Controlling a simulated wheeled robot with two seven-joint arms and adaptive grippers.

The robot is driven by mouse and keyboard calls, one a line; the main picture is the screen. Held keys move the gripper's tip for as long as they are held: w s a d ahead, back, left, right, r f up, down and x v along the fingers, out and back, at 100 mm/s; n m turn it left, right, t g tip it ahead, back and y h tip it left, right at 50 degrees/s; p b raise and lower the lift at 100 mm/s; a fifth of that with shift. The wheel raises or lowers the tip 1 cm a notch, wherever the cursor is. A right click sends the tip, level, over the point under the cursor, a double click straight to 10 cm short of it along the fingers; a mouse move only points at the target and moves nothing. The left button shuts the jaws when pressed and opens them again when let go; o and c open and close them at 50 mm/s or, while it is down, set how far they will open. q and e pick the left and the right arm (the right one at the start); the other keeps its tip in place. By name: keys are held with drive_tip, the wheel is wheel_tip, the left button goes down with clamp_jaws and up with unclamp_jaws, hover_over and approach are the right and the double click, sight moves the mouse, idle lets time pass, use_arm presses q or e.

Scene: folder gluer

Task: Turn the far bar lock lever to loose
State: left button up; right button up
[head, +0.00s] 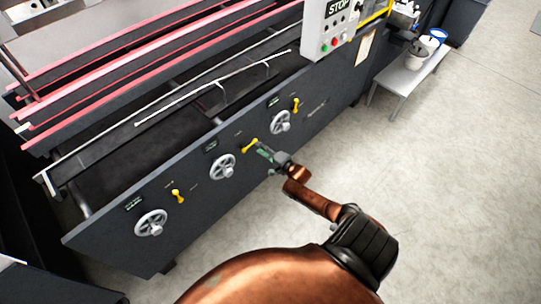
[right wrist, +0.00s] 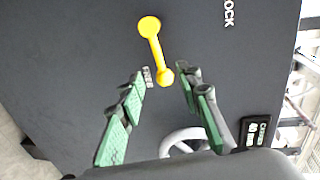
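Three yellow lock levers sit on the dark side panel in the head view: one at the left (head: 177,196), a middle one (head: 249,146) and one at the right (head: 296,105). I cannot tell from readable labels which is the far bar's. My right gripper (head: 262,152) is at the middle lever, which slants more than the other two. In the right wrist view this yellow lever (right wrist: 155,42) has its near knob between the tips of my open right gripper (right wrist: 164,76); contact is unclear. My left gripper is not in view.
Handwheels sit beside the levers: left (head: 151,223), middle (head: 222,167) and right (head: 280,122). The middle wheel's rim (right wrist: 180,137) shows under my fingers in the wrist view. A control box (head: 327,30) stands above the panel. A low bench (head: 405,78) is at the right; the floor is clear.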

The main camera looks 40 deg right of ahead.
drive_tip(key=s+r, duration=0.1)
drive_tip(key=s, duration=0.7)
drive_tip(key=shift+r, duration=0.35)
drive_tip(key=shift+f, duration=0.1)
drive_tip(key=s+a+f+n+g+h, duration=0.1)
drive_tip(key=s+a+f+n+g, duration=0.25)
drive_tip(key=s+f, duration=0.85)
drive_tip(key=s+a+f+n+g, duration=0.2)
drive_tip(key=s+f+n+g, duration=0.2)
drive_tip(key=s+f, duration=0.8)
drive_tip(key=s+a+f+n+g, duration=0.2)
drive_tip(key=s+a+f, duration=0.3)
drive_tip(key=s, duration=0.4)
drive_tip(key=s+a+f+n+g, duration=0.3)
drive_tip(key=s+a+f+n, duration=0.2)
drive_tip(key=s, duration=0.5)
drive_tip(key=s+a+f+n+g+y, duration=0.1)
drive_tip(key=s+a+f+n, duration=0.3)
drive_tip(key=s+f, duration=0.4)
drive_tip(key=shift+s+a+g, duration=0.6)
drive_tip(key=shift+s+g, duration=0.25)
drive_tip(key=shift+s, duration=0.35)
drive_tip(key=shift+f, duration=0.1)
